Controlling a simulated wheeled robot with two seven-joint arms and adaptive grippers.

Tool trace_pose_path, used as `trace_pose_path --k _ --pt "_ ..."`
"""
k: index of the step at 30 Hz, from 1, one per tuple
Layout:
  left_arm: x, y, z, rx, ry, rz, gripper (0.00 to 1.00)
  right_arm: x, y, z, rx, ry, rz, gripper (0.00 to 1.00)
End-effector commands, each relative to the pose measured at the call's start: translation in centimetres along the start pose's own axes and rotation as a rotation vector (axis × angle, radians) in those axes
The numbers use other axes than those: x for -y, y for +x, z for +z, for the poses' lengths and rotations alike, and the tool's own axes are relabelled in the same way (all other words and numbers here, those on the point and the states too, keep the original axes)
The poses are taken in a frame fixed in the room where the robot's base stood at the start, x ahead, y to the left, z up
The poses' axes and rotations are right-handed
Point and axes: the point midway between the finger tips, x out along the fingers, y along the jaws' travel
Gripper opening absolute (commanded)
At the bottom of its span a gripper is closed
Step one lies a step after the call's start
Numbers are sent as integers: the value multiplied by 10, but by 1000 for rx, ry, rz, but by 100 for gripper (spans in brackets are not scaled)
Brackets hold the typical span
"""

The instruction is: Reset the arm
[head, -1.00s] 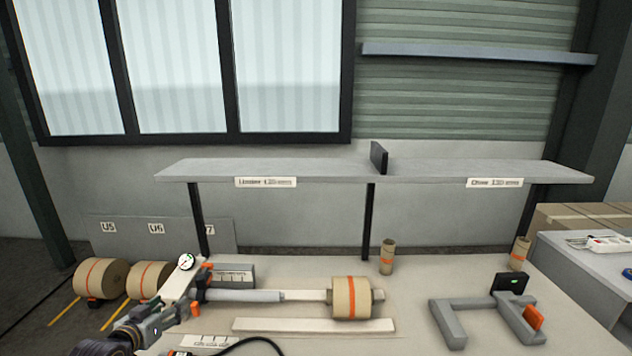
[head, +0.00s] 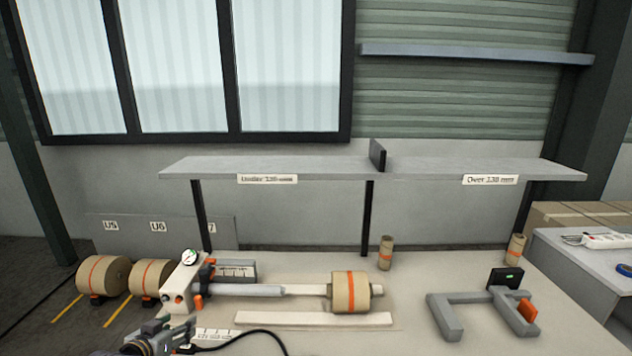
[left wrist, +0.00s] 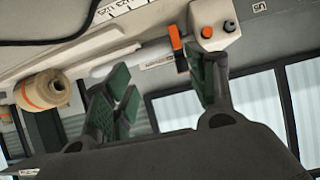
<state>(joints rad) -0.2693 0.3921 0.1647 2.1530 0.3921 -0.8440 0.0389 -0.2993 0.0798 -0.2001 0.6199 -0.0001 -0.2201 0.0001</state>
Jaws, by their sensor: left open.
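My left gripper (head: 168,334) is low at the left of the head view, partly cut off by the bottom edge. In the left wrist view its two green-padded fingers (left wrist: 160,78) are spread with nothing between them. Beyond them is the white unwind unit (head: 186,283) with a gauge and orange lever; it also shows in the left wrist view (left wrist: 213,25). Its grey and white shaft (head: 245,290) carries a kraft roll with an orange band (head: 351,293) at the right end. The gripper is apart from the unit. My right gripper is not in view.
A long pale strip (head: 313,319) lies in front of the shaft, near a black cable (head: 262,334). Two kraft rolls (head: 103,276) sit at left. Small cores (head: 386,252) stand at the back. A grey U-shaped stand (head: 445,315) is at right. A labelled shelf (head: 270,167) spans behind.

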Motion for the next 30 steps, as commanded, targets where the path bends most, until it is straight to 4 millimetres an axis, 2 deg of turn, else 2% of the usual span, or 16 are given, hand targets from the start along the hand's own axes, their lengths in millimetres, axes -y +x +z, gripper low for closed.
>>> trace_pose_path --k 5,10,18,22,30 --pt "-23 -7 29 83 17 12 57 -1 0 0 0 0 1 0" --pt "-52 -21 66 197 39 27 57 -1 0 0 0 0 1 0" --pt "-108 -70 137 446 78 49 57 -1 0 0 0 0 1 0" --pt "-125 -93 158 539 89 53 57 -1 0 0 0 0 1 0" --pt "-144 -125 181 651 99 58 57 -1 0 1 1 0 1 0"
